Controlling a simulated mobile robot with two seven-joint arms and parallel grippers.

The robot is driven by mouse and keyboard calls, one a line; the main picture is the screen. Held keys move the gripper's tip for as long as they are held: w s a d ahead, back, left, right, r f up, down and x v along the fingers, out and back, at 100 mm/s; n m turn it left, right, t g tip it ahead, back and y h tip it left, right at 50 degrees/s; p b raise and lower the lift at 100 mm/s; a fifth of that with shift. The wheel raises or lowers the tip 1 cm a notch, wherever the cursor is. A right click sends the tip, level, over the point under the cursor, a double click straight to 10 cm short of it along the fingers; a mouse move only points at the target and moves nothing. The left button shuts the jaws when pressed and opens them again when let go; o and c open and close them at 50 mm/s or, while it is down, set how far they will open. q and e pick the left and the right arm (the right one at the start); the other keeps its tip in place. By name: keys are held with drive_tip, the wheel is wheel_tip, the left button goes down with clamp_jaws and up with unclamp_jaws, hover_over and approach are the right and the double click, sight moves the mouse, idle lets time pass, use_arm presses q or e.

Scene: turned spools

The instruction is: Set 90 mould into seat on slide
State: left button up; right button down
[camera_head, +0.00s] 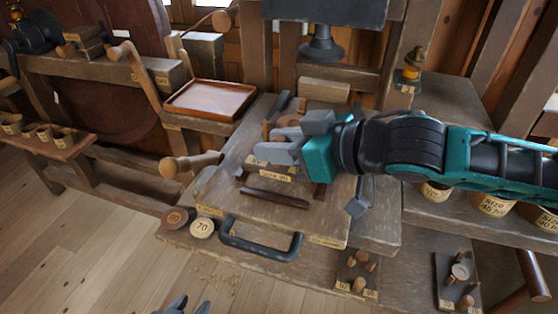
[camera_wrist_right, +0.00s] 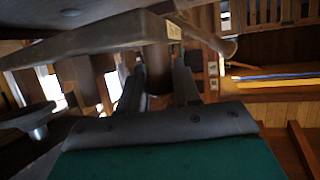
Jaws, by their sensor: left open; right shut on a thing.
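The slide (camera_head: 235,177) is a brown wooden board with a black bar handle (camera_head: 262,243) at its front. A label plate (camera_head: 276,173) lies on it just in front of my right gripper. My right gripper (camera_head: 270,144) is low over the slide, coming in from the right. It is shut on a brown round wooden piece, seen between the fingers in the right wrist view (camera_wrist_right: 157,66), which I take as the 90 mould; its number is not readable. The gripper hides most of the piece and the seat. My left gripper (camera_head: 186,306) is open and empty at the bottom edge.
Round moulds marked 80 (camera_head: 174,218) and 70 (camera_head: 203,228) lie left of the handle. A dark rod (camera_head: 274,197) lies on the slide. A shallow wooden tray (camera_head: 210,99) is behind left. Small peg boards (camera_head: 357,272) stand front right. A wooden handle (camera_head: 190,164) juts at the left.

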drive_tip(key=shift+f, duration=1.45)
drive_tip(key=shift+f, duration=0.15)
drive_tip(key=c, duration=0.8)
unclamp_jaws()
drive_tip(key=shift+d+r, duration=0.2)
drive_tip(key=p+v, duration=0.1)
drive_tip(key=v, duration=1)
drive_tip(key=shift+s+d+r, duration=0.15)
drive_tip(key=shift+s, duration=0.05)
